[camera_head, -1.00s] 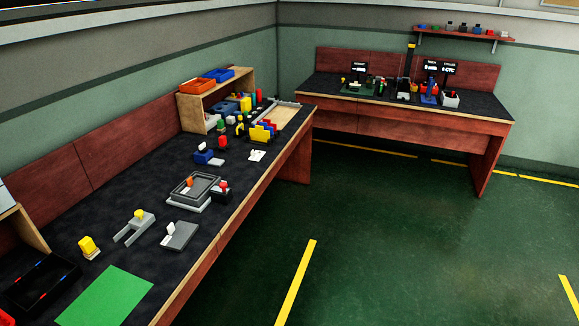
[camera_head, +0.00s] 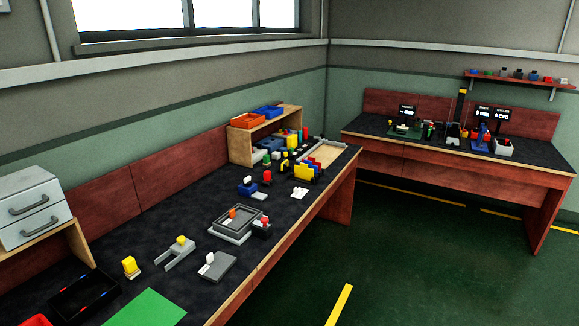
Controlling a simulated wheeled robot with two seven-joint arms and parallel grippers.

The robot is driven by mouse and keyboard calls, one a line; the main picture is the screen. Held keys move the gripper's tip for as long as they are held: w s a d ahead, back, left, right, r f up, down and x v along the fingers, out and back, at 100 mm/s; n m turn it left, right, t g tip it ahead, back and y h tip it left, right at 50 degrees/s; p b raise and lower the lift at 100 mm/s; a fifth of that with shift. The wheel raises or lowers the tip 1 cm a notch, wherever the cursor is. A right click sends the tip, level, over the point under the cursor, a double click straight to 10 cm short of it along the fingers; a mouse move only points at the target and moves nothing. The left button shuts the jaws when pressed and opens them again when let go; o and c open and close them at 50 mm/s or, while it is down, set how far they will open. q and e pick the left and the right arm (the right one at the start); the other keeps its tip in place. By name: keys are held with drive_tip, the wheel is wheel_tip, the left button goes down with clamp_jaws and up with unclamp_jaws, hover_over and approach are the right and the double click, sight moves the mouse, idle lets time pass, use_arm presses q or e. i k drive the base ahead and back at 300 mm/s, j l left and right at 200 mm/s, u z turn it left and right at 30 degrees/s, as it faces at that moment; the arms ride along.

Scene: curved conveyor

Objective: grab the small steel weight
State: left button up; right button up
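I cannot make out the small steel weight for certain; several small items on the benches are too small to tell apart. The long dark-topped bench (camera_head: 130,228) runs along the left wall. On it stand a grey tray (camera_head: 237,220), a grey forked piece with a yellow knob (camera_head: 178,252), a flat grey plate with a white tab (camera_head: 211,266) and a yellow block (camera_head: 130,266). Neither of my grippers shows in the head view.
A grey drawer unit (camera_head: 33,207) is at the left. The green floor (camera_head: 420,270) between is clear.

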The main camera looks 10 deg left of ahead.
sight(283, 170)
drive_tip(key=i+l+u, duration=0.3)
drive_tip(key=i+l, duration=0.85)
